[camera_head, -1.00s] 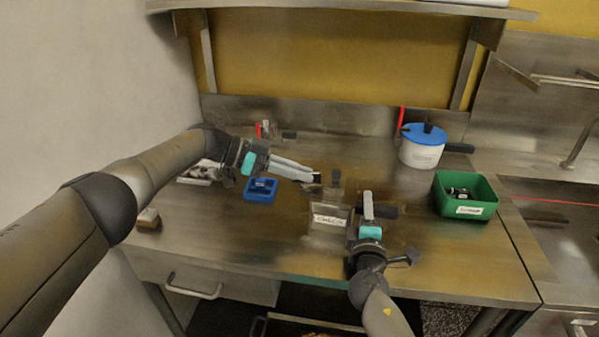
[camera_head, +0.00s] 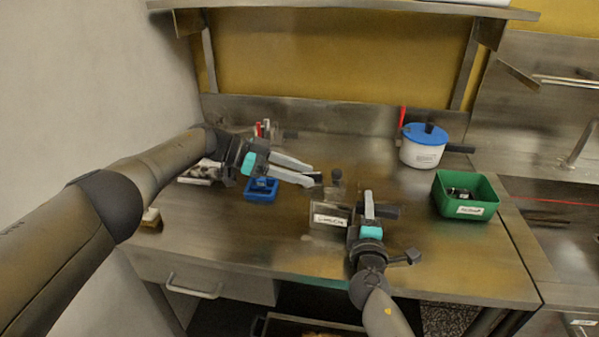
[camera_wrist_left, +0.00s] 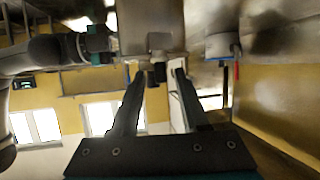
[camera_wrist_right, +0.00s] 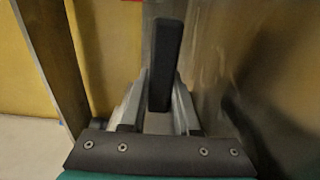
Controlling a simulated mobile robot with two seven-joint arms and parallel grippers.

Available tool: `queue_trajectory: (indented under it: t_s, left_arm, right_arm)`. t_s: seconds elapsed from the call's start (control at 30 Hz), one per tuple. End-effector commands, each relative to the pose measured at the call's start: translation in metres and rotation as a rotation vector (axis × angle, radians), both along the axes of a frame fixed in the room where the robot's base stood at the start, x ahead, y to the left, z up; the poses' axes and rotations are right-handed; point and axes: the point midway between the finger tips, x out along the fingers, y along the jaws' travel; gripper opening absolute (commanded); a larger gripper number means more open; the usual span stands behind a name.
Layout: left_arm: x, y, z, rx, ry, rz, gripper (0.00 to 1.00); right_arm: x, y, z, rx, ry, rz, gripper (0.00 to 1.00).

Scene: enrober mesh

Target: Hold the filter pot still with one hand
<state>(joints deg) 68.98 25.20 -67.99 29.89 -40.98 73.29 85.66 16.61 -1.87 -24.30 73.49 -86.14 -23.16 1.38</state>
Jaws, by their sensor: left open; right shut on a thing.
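The filter pot seems to be the grey metal box (camera_head: 316,228) with a white label, upright on the steel table. A small grey knob-like part (camera_head: 336,177) shows just behind it. My right gripper (camera_head: 371,205) is shut on the pot's black handle (camera_head: 390,212); the handle also stands between the fingers in the right wrist view (camera_wrist_right: 165,65). My left gripper (camera_head: 313,175) is open, its fingertips behind and above the pot, close to the knob-like part. In the left wrist view the grey pot (camera_wrist_left: 150,20) lies beyond the open fingers. Contact there cannot be told.
A white pot with a blue lid (camera_head: 422,152) stands at the back right. A green bin (camera_head: 466,211) holding dark items is at the right. A blue tray (camera_head: 261,194) lies under my left gripper. The table front is clear.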

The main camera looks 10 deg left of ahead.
Motion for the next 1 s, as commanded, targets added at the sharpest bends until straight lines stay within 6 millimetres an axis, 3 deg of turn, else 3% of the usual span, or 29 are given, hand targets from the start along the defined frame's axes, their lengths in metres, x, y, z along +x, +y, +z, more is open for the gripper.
queue_trajectory:
  t_s: [0.17, 0.6, 0.8, 1.0]
  left_arm:
    - [-0.002, 0.014, 0.006, 0.0, -0.001, 0.003, 0.45]
    - [-0.018, 0.093, 0.039, 0.0, 0.0, 0.003, 0.45]
    - [-0.021, 0.108, 0.045, 0.0, 0.0, 0.0, 0.45]
    - [-0.022, 0.11, 0.046, 0.0, 0.0, 0.0, 0.45]
  right_arm:
    - [0.0, -0.001, -0.001, -0.001, 0.002, -0.002, 0.0]
    - [0.0, -0.001, -0.001, -0.001, 0.002, -0.002, 0.0]
    - [0.0, -0.001, -0.001, -0.001, 0.001, -0.002, 0.0]
    - [0.0, -0.001, -0.001, -0.001, 0.001, -0.001, 0.0]
